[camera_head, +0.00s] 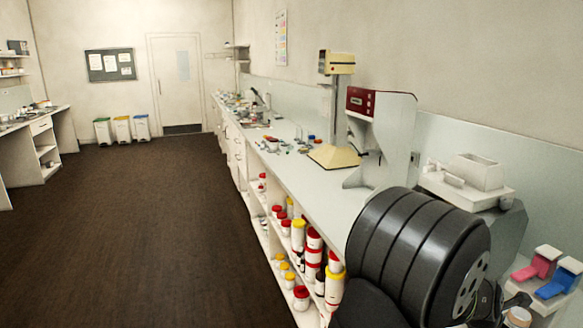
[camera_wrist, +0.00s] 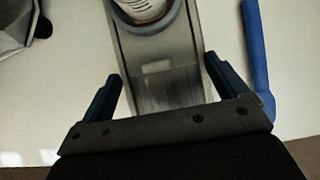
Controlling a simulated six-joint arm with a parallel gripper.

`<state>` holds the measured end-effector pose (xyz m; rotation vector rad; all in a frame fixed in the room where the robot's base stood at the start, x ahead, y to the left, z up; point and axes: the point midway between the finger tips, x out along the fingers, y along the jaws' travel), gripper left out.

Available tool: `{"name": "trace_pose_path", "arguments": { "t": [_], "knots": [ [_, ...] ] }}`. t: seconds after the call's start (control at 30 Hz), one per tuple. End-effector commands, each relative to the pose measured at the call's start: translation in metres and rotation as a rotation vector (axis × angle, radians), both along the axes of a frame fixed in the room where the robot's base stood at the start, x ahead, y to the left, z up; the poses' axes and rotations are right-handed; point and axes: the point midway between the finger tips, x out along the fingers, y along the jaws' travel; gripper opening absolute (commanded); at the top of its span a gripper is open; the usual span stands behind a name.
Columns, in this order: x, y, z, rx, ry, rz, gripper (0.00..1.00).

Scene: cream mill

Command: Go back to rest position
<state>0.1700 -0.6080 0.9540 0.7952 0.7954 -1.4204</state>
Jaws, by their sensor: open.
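My gripper (camera_wrist: 161,82) shows in the wrist view with its two dark blue fingers spread apart and nothing between them in contact. Below and beyond the fingers is a grey metal plate (camera_wrist: 165,75) with a round white-and-grey part (camera_wrist: 145,10) at its upper end. In the head view my black arm fills the lower right, and my gripper cannot be made out there. A mill-like machine with a red panel (camera_head: 361,101) and white body stands on the counter behind the arm.
A blue bar (camera_wrist: 256,55) lies right of the fingers. The white counter (camera_head: 285,170) holds a beige-headed stand (camera_head: 337,63), a white device (camera_head: 478,172) and pink (camera_head: 538,265) and blue (camera_head: 558,284) items. Jars (camera_head: 314,240) fill shelves below. The dark floor (camera_head: 130,220) is clear.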

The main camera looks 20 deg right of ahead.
Motion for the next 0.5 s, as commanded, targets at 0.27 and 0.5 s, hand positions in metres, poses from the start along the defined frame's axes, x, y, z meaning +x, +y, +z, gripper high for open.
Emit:
{"name": "trace_pose_path", "arguments": {
  "t": [0.27, 0.5],
  "knots": [
    [0.000, -0.005, 0.000, -0.001, 0.000, 0.000, 0.91],
    [0.000, 0.004, 0.022, -0.003, -0.001, 0.001, 0.91]
  ]
}}
